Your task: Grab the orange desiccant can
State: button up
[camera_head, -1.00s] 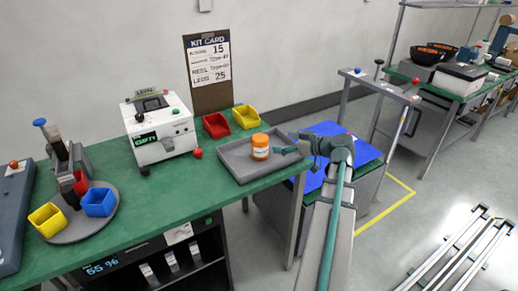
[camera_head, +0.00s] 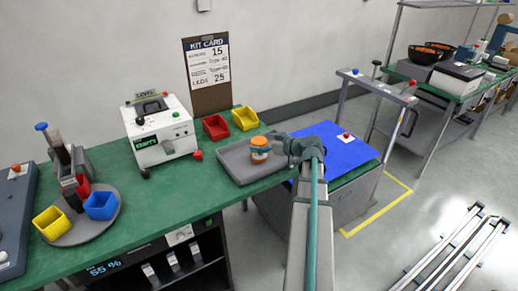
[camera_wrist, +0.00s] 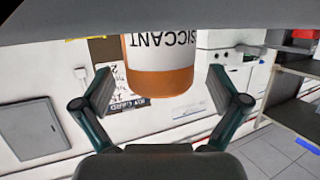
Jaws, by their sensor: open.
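The orange desiccant can (camera_head: 259,144) has a white label and stands upright on the grey tray (camera_head: 232,163) at the right end of the green bench. In the wrist view the can (camera_wrist: 160,80) appears upside down at the top middle. My gripper (camera_wrist: 164,92) is open, with one finger pad on each side of the can and a gap to each. In the head view my gripper (camera_head: 268,147) reaches the can from the right, and a finger crosses in front of its label.
Red (camera_head: 215,127) and yellow (camera_head: 246,118) bins stand behind the tray. A white counter machine (camera_head: 160,135) is to its left. A blue mat (camera_head: 345,150) lies on a lower surface to the right. The kit card board (camera_head: 207,70) leans on the wall.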

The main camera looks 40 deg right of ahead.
jog(key=c, duration=1.4)
jog(key=shift+r, duration=0.1)
